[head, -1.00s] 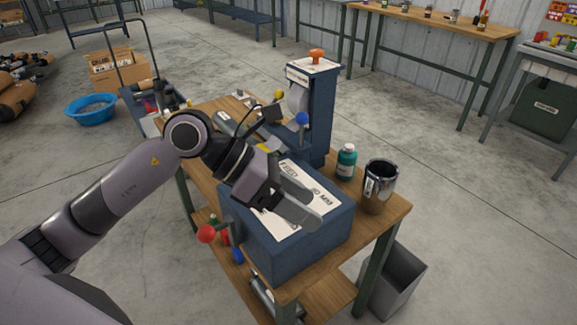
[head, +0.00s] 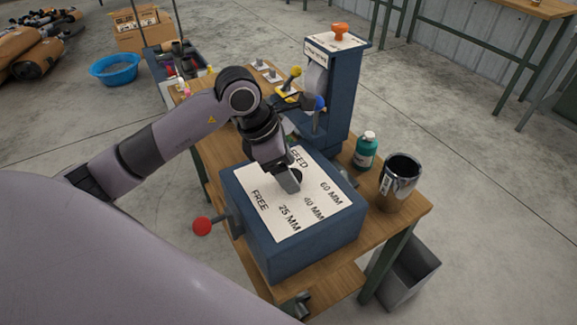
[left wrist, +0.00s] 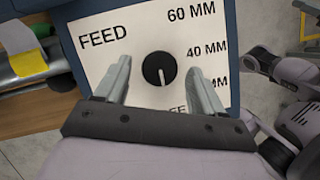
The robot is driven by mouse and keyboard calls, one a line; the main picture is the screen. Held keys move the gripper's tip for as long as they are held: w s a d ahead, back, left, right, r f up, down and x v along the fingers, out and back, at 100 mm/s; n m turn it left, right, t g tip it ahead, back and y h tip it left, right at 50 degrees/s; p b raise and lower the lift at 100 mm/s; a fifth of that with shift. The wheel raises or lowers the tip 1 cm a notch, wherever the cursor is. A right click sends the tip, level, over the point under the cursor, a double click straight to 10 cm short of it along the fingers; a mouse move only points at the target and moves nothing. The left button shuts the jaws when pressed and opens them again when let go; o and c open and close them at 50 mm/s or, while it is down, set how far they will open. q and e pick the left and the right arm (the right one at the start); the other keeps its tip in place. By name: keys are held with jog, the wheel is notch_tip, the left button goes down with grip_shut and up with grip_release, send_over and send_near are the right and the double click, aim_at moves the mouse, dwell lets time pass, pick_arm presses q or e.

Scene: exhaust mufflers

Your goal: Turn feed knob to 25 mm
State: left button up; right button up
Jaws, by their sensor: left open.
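The feed knob (left wrist: 159,68) is a small round black knob with a white pointer line. It sits on the white FEED panel (left wrist: 140,35), and its line points down in the left wrist view, towards the partly covered FREE label. The 25 MM label (head: 290,217) shows in the head view, with FREE, 40 MM and 60 MM around it. My left gripper (head: 290,182) points down at the panel. In the left wrist view its open fingers (left wrist: 159,66) stand on either side of the knob, with gaps. The gripper hides the knob in the head view.
The panel tops a blue box (head: 305,250) on a wooden bench (head: 385,240). A red ball lever (head: 202,226) sticks out at its left. A blue column (head: 335,95), a green bottle (head: 366,151) and a metal cup (head: 400,182) stand behind and right.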

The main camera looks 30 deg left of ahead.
pick_arm(q)
jog(key=shift+d+f, duration=0.1)
jog(key=shift+f, duration=0.2)
jog(key=c, duration=1)
jog(key=shift+c, duration=0.2)
jog(key=shift+n, duration=0.4)
jog(key=n+b, duration=0.1)
jog(key=n, duration=0.1)
jog(key=n+t+y+b, duration=0.1)
jog(key=n, duration=0.1)
jog(key=shift+d+y, duration=0.15)
jog(key=shift+y, duration=0.15)
jog(key=shift+d+n+t+y+b, duration=0.1)
jog(key=shift+n+t+y+b, duration=0.45)
jog(key=shift+n, duration=1.45)
jog(key=shift+r, duration=0.1)
